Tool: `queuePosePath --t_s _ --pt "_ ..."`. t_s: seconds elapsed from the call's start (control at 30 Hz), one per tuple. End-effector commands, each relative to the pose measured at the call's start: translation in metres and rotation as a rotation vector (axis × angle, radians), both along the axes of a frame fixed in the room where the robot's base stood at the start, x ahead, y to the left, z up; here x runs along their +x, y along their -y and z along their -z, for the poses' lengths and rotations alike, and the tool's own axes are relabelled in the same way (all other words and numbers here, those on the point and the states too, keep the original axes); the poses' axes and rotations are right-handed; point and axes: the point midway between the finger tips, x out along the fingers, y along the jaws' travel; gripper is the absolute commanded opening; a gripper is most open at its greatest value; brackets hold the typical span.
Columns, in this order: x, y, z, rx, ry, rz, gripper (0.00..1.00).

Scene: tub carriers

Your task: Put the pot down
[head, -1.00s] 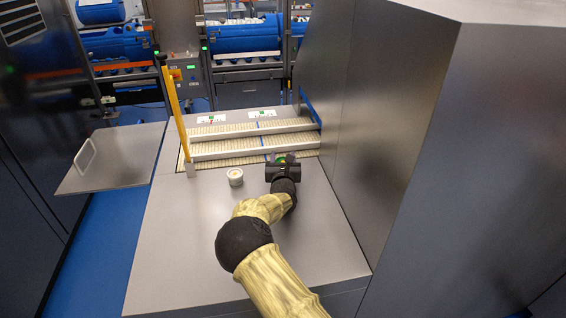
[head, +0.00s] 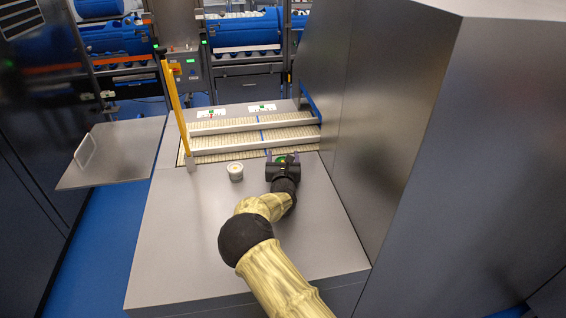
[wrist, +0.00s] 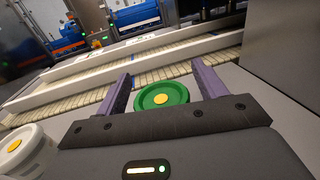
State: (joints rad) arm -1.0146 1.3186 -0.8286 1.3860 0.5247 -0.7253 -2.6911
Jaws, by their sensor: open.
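A pot with a green lid and yellow centre (wrist: 162,97) stands between my gripper's two purple fingers, on the grey worktop. Gaps show between the pot and both fingers. My gripper (wrist: 163,76) is open around it. In the head view my gripper (head: 282,158) is low at the far end of the worktop, just in front of the slatted belts, and mostly hides the green pot. The pot's lower part is hidden by the gripper body in the wrist view.
A white pot with a yellowish centre (head: 235,171) stands left of my gripper. Slatted belts with pale rails (head: 255,139) lie beyond. A yellow post (head: 172,105) rises at left, and a tall metal cabinet (head: 400,130) walls the right. The near worktop is clear.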

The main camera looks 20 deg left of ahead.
Motion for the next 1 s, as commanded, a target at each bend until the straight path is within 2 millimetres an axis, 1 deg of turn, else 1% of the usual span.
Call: queuePosePath --t_s 0.07,0.27,0.57,0.9,1.0 --pt "0.0 0.0 -0.004 0.001 0.0 0.0 0.7" --pt "-0.017 0.004 -0.001 0.0 0.0 0.0 0.7" --pt "-0.055 0.014 0.0 -0.001 -0.001 0.001 0.7" --pt "-0.102 0.026 -0.001 0.0 0.0 -0.001 0.7" --pt "-0.111 0.029 -0.001 0.0 0.0 0.0 0.7"
